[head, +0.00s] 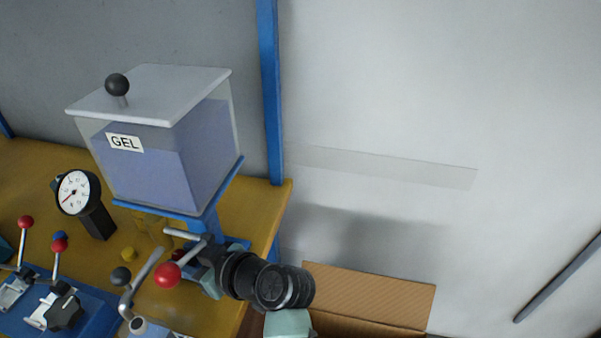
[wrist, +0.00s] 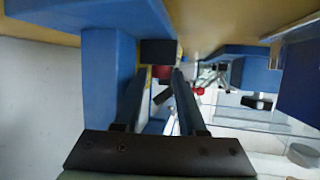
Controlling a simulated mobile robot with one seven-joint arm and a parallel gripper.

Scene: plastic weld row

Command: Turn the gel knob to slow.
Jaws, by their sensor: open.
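The gel tank (head: 165,160) is a clear box of violet gel with a white lid and a GEL label, on a blue stand. My gripper (head: 175,246) is below it in the head view, at the bench's right end. In the wrist view my gripper (wrist: 161,78) has its two dark fingers apart. A small red part (wrist: 163,72), possibly the gel knob, shows between the fingertips, under a dark block (wrist: 158,52). I cannot tell whether the fingers touch it. Its setting marks are not readable.
A red-ball lever (head: 167,275) and a black-ball lever (head: 121,276) stand close to my gripper. A dial gauge (head: 75,192) and a blue lever unit (head: 50,310) are further left. A blue post (wrist: 108,80) is left of the fingers. A cardboard box (head: 370,295) stands right of the bench.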

